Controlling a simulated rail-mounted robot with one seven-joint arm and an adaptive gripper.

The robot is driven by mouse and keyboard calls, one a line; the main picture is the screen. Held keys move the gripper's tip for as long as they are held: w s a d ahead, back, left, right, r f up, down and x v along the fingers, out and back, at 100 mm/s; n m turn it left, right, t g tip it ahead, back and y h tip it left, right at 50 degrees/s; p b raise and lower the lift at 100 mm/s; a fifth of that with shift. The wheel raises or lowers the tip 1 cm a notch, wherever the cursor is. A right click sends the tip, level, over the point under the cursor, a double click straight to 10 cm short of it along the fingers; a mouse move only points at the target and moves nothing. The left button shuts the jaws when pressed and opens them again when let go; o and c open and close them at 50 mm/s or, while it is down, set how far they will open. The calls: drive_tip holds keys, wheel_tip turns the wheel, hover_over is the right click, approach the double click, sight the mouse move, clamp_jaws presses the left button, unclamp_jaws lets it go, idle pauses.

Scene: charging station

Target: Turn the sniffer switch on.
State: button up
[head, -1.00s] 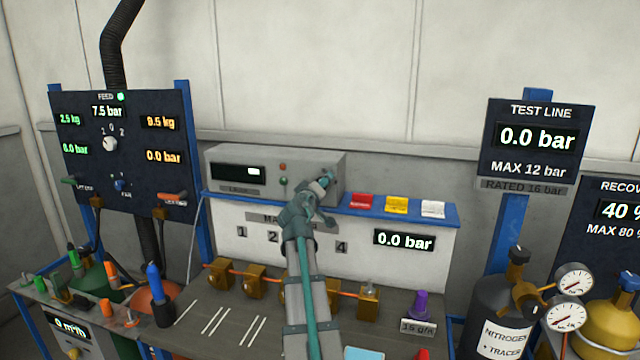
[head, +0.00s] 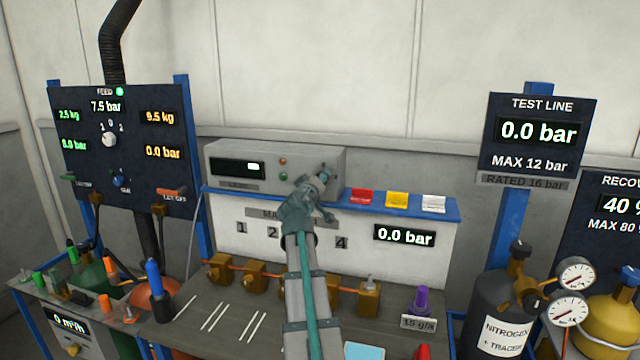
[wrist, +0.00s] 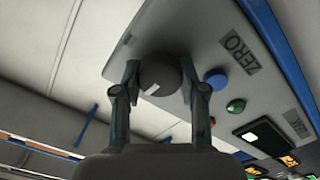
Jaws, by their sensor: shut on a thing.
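The sniffer unit is taken to be the grey instrument box (head: 230,152) at the back of the bench, with a dark display and two small lamps or buttons. In the wrist view a round dark knob (wrist: 160,76) with a white mark sits on its grey front panel (wrist: 205,35). My gripper (head: 326,172) reaches the right end of the box. In the wrist view my gripper's fingers (wrist: 160,68) are on either side of the knob, shut on it. The white mark points to the lower left there. In the head view my gripper hides the knob.
A blue button (wrist: 215,79) beside a ZERO label and a green button (wrist: 236,106) lie close to the knob. A blue shelf (head: 443,212) with red, yellow and white cards is right of my gripper. Brass valves (head: 254,282) line the bench below.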

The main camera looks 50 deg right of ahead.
drive_tip(key=m+b, duration=0.1)
drive_tip(key=b, duration=0.2)
drive_tip(key=m+b, duration=0.2)
drive_tip(key=b, duration=0.2)
drive_tip(key=shift+d+f+m+b, duration=0.1)
drive_tip(key=shift+f+m+b, duration=0.2)
drive_tip(key=shift+f, duration=0.1)
drive_tip(key=m+b, duration=0.5)
drive_tip(key=b, duration=0.4)
drive_tip(key=shift+r, duration=0.1)
drive_tip(key=m+b, duration=0.5)
drive_tip(key=shift+s+r+b, duration=0.1)
drive_tip(key=shift+b, duration=0.25)
drive_tip(key=shift+r+m+b, duration=0.15)
drive_tip(key=shift+m+b, duration=1.5)
drive_tip(key=shift+m, duration=0.15)
drive_tip(key=o, duration=1.1)
drive_tip(key=shift+o, duration=0.2)
drive_tip(key=shift+s, duration=0.1)
